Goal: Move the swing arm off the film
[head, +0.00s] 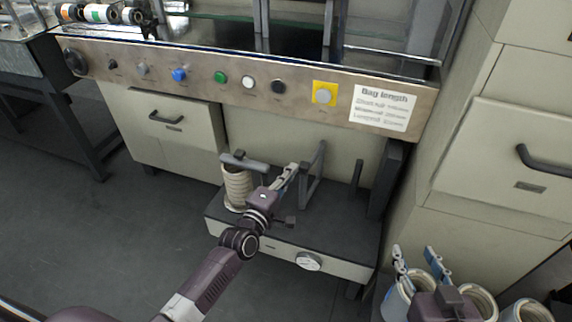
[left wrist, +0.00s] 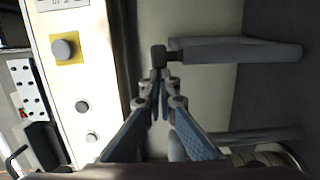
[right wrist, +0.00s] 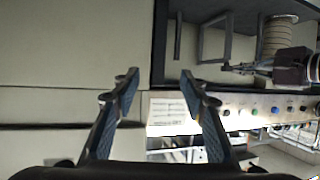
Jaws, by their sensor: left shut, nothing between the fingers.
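A cream film roll (head: 238,187) stands upright on the low dark-topped unit. A grey bar (head: 243,161), which looks like the swing arm, lies across the roll's top. My left gripper (head: 294,168) is shut and empty, to the right of the roll and beside a grey upright frame (head: 318,172). In the left wrist view its fingertips (left wrist: 158,98) are close to a dark block (left wrist: 159,57) at a grey bar's end; contact cannot be told. The roll's edge (left wrist: 278,154) shows low right there. My right gripper (head: 418,262) is open and empty; it also shows in the right wrist view (right wrist: 160,82).
The control panel (head: 205,85) with several buttons runs above the low unit (head: 290,250). A grey post (head: 357,176) stands at the unit's right. Drawers (head: 510,150) stand at the right. More cream rolls (head: 478,298) are beneath my right gripper. The floor at left is clear.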

